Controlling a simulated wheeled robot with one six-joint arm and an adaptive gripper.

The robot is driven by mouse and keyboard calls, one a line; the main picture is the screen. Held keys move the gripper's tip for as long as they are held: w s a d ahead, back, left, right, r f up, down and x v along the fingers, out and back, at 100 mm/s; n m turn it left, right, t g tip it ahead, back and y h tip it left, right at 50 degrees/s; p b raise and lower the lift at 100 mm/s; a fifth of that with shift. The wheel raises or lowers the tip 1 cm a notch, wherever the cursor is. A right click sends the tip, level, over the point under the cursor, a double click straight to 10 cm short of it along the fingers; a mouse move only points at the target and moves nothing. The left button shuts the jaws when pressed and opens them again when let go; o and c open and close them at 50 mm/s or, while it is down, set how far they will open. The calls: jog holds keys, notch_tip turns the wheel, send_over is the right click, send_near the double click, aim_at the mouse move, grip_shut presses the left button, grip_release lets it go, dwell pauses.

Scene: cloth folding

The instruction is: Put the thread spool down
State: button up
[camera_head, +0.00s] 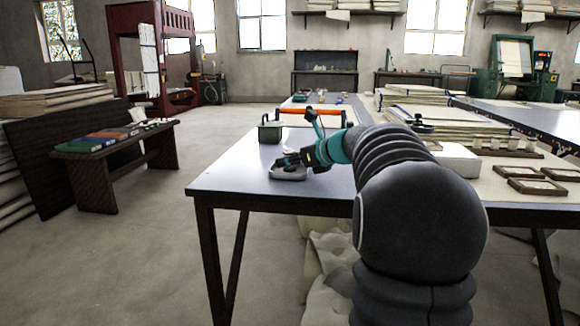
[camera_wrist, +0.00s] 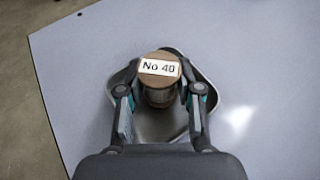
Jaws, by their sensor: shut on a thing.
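The thread spool (camera_wrist: 158,68) has a brown round top with a white label reading "No 40". In the wrist view it stands between the fingers of my gripper (camera_wrist: 160,97), which are shut on its sides. Below and around it is a grey shallow tray (camera_wrist: 160,126) with rounded corners. I cannot tell whether the spool touches the tray's floor. In the head view my gripper (camera_head: 291,162) is low over the tray (camera_head: 289,174) near the table's left front, and the spool is hard to make out there.
The grey-blue table (camera_head: 230,178) is clear around the tray, and its left edge is close by. A grey-green container (camera_head: 270,133) stands behind the tray. An orange bar (camera_head: 309,111) lies farther back. Stacked boards (camera_head: 445,122) and small wooden frames (camera_head: 537,187) are to the right.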

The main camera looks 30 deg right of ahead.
jog(key=shift+f, duration=0.4)
jog(key=o, duration=1)
